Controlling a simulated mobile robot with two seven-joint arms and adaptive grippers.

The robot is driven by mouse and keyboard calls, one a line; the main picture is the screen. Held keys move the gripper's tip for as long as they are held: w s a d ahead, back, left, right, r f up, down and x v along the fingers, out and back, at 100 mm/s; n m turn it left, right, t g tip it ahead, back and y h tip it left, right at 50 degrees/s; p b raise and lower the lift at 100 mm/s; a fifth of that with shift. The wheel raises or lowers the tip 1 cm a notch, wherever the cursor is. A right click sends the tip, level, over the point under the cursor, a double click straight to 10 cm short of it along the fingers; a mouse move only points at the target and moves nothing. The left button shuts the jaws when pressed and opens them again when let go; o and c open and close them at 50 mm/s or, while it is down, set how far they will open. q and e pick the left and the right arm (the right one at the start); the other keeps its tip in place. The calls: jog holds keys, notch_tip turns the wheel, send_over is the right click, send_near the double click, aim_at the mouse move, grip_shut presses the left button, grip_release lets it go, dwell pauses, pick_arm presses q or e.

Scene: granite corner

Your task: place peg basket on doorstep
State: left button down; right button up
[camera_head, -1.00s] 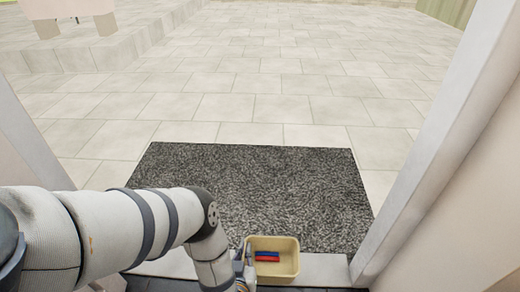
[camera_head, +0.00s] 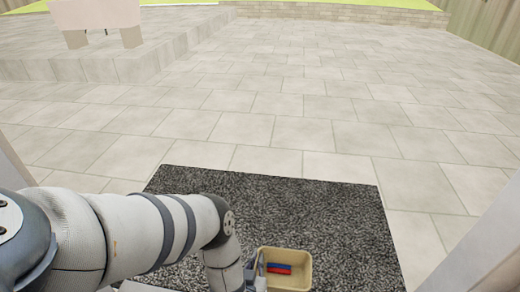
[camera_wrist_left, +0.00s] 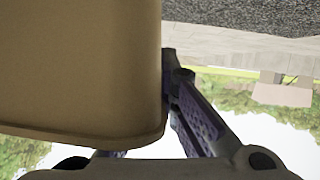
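The peg basket (camera_head: 304,270) is a small tan tub with a red peg and a blue peg inside, at the bottom middle of the head view. It appears in front of the lower part of the dark doormat (camera_head: 330,215); whether it touches the mat is not clear. My left gripper (camera_head: 259,272) is at the basket's left side and appears shut on its wall. In the left wrist view the basket (camera_wrist_left: 80,65) fills the left, close against the gripper fingers (camera_wrist_left: 178,100). The fingertips are partly hidden by the basket. My right gripper is not in view.
White door-frame sides (camera_head: 485,250) stand at the lower left and right. Pale paving (camera_head: 300,130) beyond the mat is clear. A raised paved step (camera_head: 130,65) with a pinkish piece of furniture (camera_head: 97,14) is at the far left.

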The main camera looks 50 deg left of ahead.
pick_arm(q)
jog(key=w+a+f+b, duration=0.1)
jog(key=a+f+b, duration=0.2)
jog(key=f, duration=0.1)
jog(key=w+a+f+b, duration=0.2)
jog(key=a+f+b, duration=0.1)
jog(key=a+f, duration=0.1)
jog(key=w+a+f+b, duration=0.2)
jog(key=a+f+b, duration=0.1)
jog(key=f, duration=0.1)
jog(key=shift+a+f, duration=0.1)
jog(key=shift+a, duration=0.3)
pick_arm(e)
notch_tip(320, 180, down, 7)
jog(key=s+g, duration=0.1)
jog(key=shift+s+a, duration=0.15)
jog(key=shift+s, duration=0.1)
pick_arm(q)
jog(key=shift+b, duration=0.3)
jog(key=shift+f, duration=0.2)
jog(key=c, duration=1.8)
grip_release()
jog(key=shift+r, duration=0.15)
